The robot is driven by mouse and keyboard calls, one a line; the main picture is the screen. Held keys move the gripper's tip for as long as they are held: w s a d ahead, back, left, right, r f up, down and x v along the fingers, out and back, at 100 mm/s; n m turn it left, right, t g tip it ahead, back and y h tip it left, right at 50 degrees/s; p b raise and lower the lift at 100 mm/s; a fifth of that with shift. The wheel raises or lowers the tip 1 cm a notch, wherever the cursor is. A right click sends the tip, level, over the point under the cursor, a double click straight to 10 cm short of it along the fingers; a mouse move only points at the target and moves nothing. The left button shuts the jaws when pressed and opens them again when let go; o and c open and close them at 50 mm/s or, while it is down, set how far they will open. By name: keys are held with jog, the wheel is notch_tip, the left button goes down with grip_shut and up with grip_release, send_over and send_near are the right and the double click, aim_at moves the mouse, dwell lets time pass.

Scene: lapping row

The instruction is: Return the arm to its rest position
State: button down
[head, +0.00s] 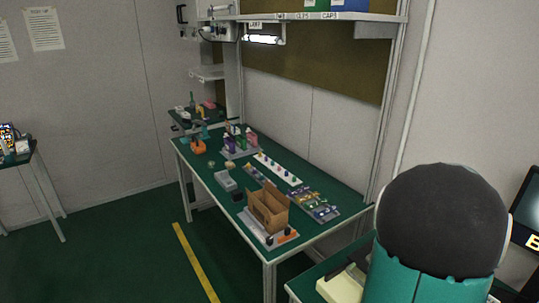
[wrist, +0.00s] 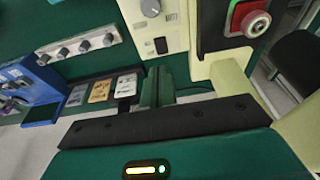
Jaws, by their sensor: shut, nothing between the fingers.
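My gripper (wrist: 158,86) shows in the wrist view as dark green fingers beyond a black bar. The fingers are closed together and I see nothing held between them. A lit yellow-green indicator is on its housing at the bottom of that view. My arm (head: 435,235) shows in the head view at the lower right as a large black cap over a teal link. It hides part of the near bench there. The gripper itself does not show in the head view.
In the wrist view, a cream control box (wrist: 172,45) and a red button (wrist: 251,22) lie beyond the fingers. A knob strip (wrist: 81,46) and cards (wrist: 99,91) are left. In the head view, a long bench holds a cardboard box (head: 267,208); green floor (head: 110,250) is open left.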

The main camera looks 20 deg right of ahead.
jog(key=w+a+r+n+t+y, duration=0.1)
jog(key=w+a+r+n, duration=0.2)
jog(key=a, duration=0.4)
jog(key=w+a+r+n+t, duration=0.1)
jog(key=w+a+r+n, duration=0.2)
jog(key=a, duration=0.5)
jog(key=w+a+r+n+t+y, duration=0.1)
jog(key=w+a+r, duration=0.1)
jog(key=w+a, duration=0.4)
jog(key=s+a+r+n, duration=0.1)
jog(key=s+a+n, duration=0.1)
jog(key=a, duration=0.6)
jog(key=s+a+r+n+t, duration=0.1)
jog(key=s+a+r+n, duration=0.1)
jog(key=a, duration=0.6)
jog(key=s+a+r+n+t, duration=0.1)
jog(key=s+a+n, duration=0.3)
jog(key=a, duration=0.4)
jog(key=shift+a+r+n+y, duration=0.25)
jog(key=shift+r+n+y, duration=0.15)
jog(key=shift+r+n, duration=0.2)
jog(key=shift+d, duration=0.15)
